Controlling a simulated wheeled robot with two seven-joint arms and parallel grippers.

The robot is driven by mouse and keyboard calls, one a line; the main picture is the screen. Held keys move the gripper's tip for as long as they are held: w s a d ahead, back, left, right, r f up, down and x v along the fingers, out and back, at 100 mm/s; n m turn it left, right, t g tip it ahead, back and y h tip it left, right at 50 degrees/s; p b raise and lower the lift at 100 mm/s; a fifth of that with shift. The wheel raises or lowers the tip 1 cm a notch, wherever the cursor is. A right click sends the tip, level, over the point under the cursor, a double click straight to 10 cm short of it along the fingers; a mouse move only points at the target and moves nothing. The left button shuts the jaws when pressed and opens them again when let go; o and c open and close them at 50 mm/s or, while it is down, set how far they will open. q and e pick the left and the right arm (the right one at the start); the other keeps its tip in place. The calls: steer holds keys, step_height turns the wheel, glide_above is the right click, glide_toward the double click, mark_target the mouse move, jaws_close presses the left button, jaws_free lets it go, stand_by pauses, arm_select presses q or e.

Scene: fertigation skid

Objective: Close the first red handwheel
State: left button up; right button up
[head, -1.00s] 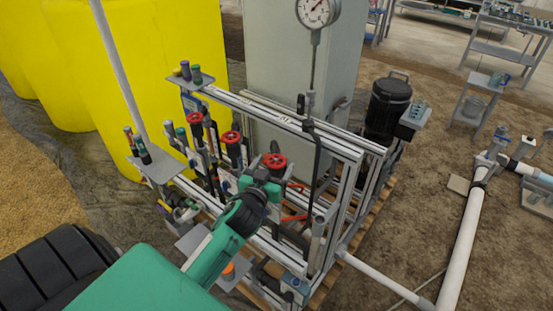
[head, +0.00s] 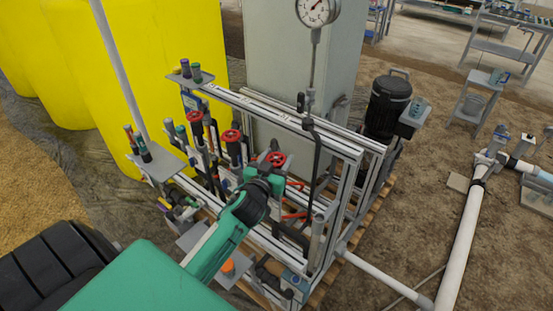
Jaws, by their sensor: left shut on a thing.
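Three red handwheels stand in a row on the skid's aluminium frame. The left one (head: 196,118) and the middle one (head: 231,136) are free of any gripper. The right, nearest one (head: 274,158) is at my left gripper (head: 275,166). The gripper is shut on this right handwheel, and its green body covers the lower part of the wheel. The exact finger contact is hard to see. My right gripper is not in view.
The aluminium frame (head: 330,147) runs behind the handwheels, with a pressure gauge (head: 315,10) above. Small shelves with bottles (head: 157,166) stand left of the wheels. A black motor (head: 388,103) and white pipe (head: 462,245) are to the right. Yellow tanks (head: 150,70) stand behind.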

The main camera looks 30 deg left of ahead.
arm_select(q)
steer(key=shift+r+m+h+p, duration=0.1)
steer(key=shift+m+h+p, duration=0.2)
steer(key=shift+h+p, duration=0.15)
steer(key=m+h+p, duration=0.2)
steer(key=h, duration=0.1)
steer(key=shift+h+p, duration=0.3)
steer(key=shift+h, duration=0.05)
steer(key=shift+m+h+p, duration=0.35)
steer(key=shift+m+h, duration=0.35)
steer(key=shift+h, duration=0.1)
steer(key=shift+m+h+p, duration=0.3)
steer(key=shift+m+h, duration=0.5)
steer(key=shift+h, duration=0.4)
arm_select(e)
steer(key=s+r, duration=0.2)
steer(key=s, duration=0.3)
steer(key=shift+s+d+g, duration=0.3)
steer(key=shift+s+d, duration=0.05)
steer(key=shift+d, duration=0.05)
arm_select(q)
steer(key=shift+d, duration=0.1)
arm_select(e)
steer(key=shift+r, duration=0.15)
arm_select(q)
steer(key=o, duration=1)
